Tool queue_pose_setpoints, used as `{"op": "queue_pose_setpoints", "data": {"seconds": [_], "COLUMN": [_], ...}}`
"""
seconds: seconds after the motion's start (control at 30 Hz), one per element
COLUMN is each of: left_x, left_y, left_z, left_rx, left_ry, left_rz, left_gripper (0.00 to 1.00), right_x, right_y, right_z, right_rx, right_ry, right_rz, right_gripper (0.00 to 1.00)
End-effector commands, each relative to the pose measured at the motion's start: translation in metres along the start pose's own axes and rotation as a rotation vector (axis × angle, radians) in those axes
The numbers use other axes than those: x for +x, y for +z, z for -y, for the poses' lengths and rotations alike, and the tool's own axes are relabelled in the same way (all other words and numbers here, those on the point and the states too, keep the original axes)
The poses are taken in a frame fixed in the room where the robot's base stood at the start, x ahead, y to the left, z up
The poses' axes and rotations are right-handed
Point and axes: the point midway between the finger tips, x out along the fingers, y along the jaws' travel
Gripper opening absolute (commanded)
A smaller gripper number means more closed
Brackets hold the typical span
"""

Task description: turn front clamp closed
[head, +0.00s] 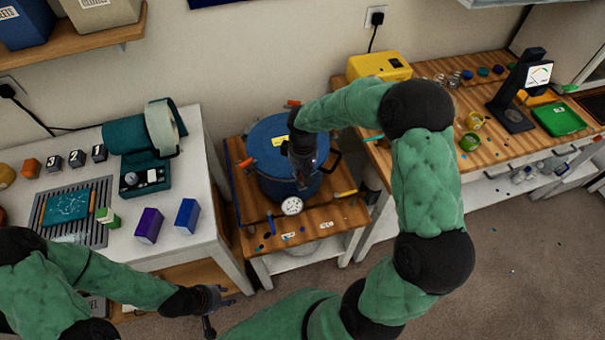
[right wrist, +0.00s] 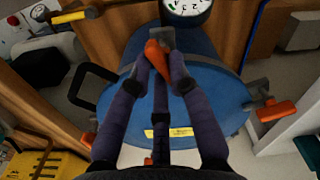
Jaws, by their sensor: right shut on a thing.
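The blue pot (head: 270,140) stands on the small wooden table with its lid on. In the right wrist view the front clamp's orange handle (right wrist: 157,58) sits at the pot's edge, close to the gauge (right wrist: 187,8). My right gripper (right wrist: 160,65) is shut on that handle, with its fingers on either side. In the head view my right gripper (head: 301,180) is over the front of the pot and hides the front clamp. My left gripper (head: 217,305) is open and empty, low in front of the white table and away from the pot.
Other orange clamp handles show at the pot's left (head: 245,163) and back (head: 292,103). A black pot handle (right wrist: 90,82) sticks out beside the fingers. The left white table (head: 190,235) holds blocks and a teal machine. Small parts lie before the pot.

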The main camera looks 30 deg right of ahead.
Motion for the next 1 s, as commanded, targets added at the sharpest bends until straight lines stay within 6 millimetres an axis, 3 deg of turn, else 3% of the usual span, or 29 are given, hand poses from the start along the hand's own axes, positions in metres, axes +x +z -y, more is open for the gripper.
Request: {"op": "queue_pose_setpoints", "data": {"seconds": [0.5, 1.0], "left_x": [0.014, 0.016], "left_y": [-0.001, -0.001], "left_z": [0.005, 0.006], "left_rx": [0.0, 0.0], "left_ry": [0.0, 0.0], "left_rz": [0.0, 0.0], "left_gripper": [0.4, 0.4], "right_x": [0.0, -0.001], "right_y": [0.001, 0.001], "right_z": [0.0, 0.0], "right_rx": [0.364, 0.449], "right_ry": [0.001, 0.0], "right_rz": [-0.004, -0.003], "right_gripper": [0.0, 0.0]}}
